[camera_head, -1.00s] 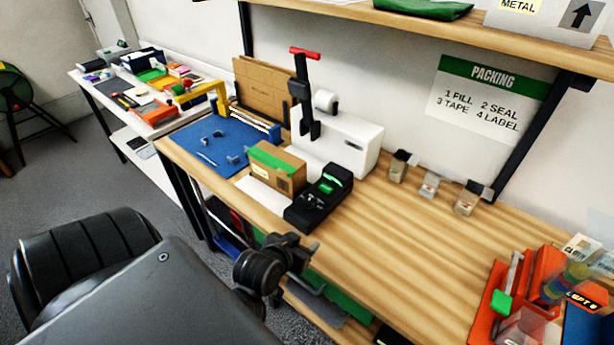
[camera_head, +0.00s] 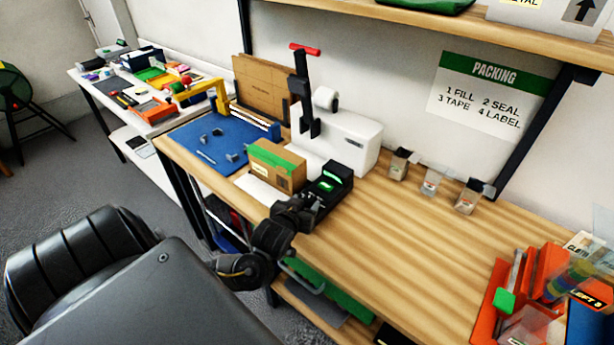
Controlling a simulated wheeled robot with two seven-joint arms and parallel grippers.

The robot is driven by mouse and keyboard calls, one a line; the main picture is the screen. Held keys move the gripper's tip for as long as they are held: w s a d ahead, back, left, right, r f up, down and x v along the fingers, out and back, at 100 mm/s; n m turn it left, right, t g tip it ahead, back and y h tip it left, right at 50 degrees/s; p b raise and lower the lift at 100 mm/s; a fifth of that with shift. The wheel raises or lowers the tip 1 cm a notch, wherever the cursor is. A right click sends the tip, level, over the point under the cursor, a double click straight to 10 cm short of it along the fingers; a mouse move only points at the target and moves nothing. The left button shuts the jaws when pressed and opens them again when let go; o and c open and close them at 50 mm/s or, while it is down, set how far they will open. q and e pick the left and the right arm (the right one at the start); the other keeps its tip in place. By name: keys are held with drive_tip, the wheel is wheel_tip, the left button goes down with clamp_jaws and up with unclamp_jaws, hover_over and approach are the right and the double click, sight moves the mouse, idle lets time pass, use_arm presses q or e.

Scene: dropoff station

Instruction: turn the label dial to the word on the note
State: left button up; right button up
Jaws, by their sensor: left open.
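A black label device (camera_head: 333,187) with a lit green screen stands near the front edge of the wooden bench. Its dial is hidden or too small to make out. My left gripper (camera_head: 298,208) is open at the near left corner of this device and covers part of its front. I cannot tell whether it touches the device. A pale yellow note (camera_head: 520,3) on a white box on the shelf is cut off by the top edge, with only the bottom of its word showing. My right gripper is not in view.
A brown carton with green tape (camera_head: 277,166) stands just left of the device, with a white machine (camera_head: 345,140) behind. Small clear bins (camera_head: 432,181) line the back. Red trays (camera_head: 520,275) fill the right end. The bench's middle is clear.

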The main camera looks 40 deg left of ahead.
sight(309, 201)
use_arm(q)
drive_tip(key=shift+x, duration=1.15)
drive_tip(key=c, duration=1)
drive_tip(key=shift+o, duration=0.2)
